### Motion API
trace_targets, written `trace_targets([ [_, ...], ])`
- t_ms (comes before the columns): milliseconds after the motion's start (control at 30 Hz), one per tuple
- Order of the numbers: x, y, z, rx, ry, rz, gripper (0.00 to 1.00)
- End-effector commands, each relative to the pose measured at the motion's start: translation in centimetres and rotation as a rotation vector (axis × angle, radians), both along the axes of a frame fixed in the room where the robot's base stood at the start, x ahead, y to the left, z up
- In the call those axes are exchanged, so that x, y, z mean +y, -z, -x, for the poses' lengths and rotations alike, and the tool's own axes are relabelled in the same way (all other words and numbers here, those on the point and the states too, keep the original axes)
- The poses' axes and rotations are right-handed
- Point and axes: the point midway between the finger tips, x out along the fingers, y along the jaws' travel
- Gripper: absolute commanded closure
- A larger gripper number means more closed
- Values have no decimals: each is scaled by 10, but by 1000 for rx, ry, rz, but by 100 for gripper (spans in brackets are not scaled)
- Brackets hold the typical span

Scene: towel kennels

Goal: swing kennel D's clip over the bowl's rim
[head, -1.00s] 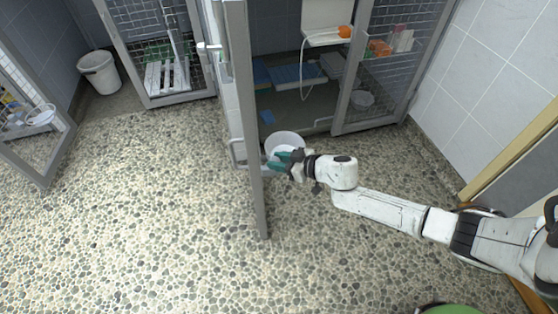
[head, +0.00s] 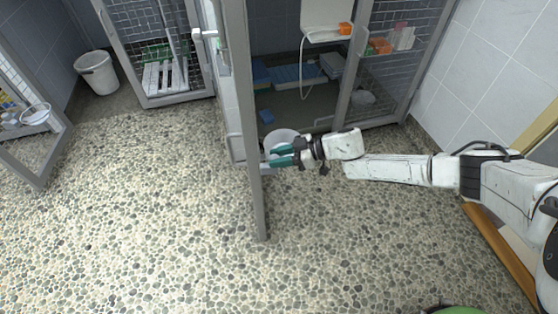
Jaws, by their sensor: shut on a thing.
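A pale round bowl (head: 281,139) sits low beside the open grey-framed kennel door (head: 250,140), partly hidden behind my gripper. My gripper (head: 276,157), with green fingers, is at the bowl's near side, close to the door post. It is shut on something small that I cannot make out. The clip is too small or hidden to tell apart from the fingers. I cannot tell whether anything is over the bowl's rim. No letter D is readable in the view.
The open door stands upright just left of my gripper. A white bucket (head: 97,73) stands at the back left. A shelf (head: 326,34) and blue items (head: 293,75) are inside the kennel. The pebbled floor (head: 140,220) at the front left is clear.

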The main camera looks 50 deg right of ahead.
Motion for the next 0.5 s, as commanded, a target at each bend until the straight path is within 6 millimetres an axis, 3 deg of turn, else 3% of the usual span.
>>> trace_targets([
  [500,-1,0,-1,0,-82,0,97],
])
